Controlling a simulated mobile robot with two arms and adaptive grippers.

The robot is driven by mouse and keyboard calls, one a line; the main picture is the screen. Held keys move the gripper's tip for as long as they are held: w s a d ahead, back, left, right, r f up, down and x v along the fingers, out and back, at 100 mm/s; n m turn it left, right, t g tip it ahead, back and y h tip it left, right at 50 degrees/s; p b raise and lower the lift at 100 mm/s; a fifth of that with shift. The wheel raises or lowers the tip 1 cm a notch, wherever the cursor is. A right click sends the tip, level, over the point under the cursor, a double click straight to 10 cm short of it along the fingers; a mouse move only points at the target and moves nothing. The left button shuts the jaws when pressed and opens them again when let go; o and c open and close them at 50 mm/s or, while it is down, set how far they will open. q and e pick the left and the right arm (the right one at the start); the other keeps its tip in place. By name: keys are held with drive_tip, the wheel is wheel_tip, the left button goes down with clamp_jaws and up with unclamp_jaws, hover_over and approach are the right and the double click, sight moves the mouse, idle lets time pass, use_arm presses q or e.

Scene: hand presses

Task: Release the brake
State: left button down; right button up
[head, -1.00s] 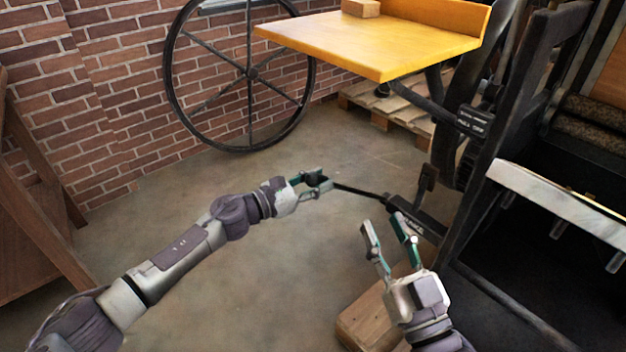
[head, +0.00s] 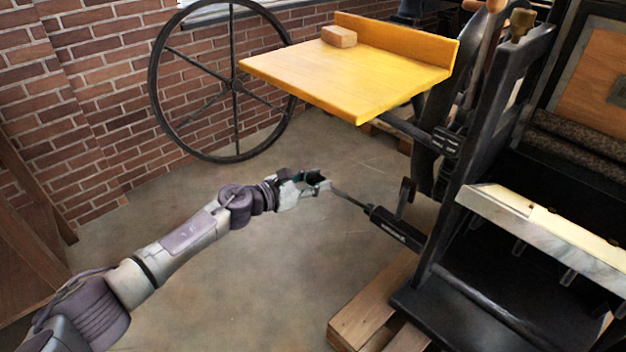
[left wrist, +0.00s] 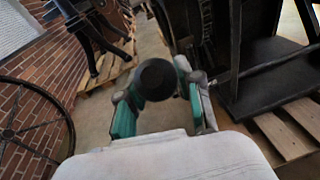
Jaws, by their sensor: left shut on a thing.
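The brake lever (head: 350,198) is a thin dark rod that slopes up and left from a black labelled bracket (head: 398,229) low on the press. My left gripper (head: 318,182) is shut on the lever's free end. In the left wrist view the lever's round black knob (left wrist: 157,79) sits between the green-padded fingers of my left gripper (left wrist: 157,92). The knob hides most of the rod there. My right gripper is out of view.
The black press (head: 490,130) stands at the right on a wooden pallet (head: 372,305). A yellow board (head: 340,80) with a small wood block (head: 339,36) juts out above the lever. A spoked wheel (head: 155,90) leans near the brick wall. Floor left of the lever is clear.

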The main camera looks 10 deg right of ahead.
use_arm(q)
drive_tip(key=shift+d+r, duration=0.15)
drive_tip(key=shift+r, duration=0.2)
drive_tip(key=shift+w+r, duration=0.1)
drive_tip(key=shift+r, duration=0.1)
drive_tip(key=c, duration=1.1)
unclamp_jaws()
drive_tip(key=shift+d, duration=0.1)
drive_tip(key=o, duration=0.4)
drive_tip(key=shift+d+f, duration=0.15)
drive_tip(key=shift+f, duration=0.05)
drive_tip(key=shift+c, duration=0.2)
drive_tip(key=shift+a+f, duration=0.1)
drive_tip(key=shift+a, duration=0.15)
drive_tip(key=shift+a, duration=0.25)
drive_tip(key=v, duration=1.1)
drive_tip(key=shift+s, duration=0.2)
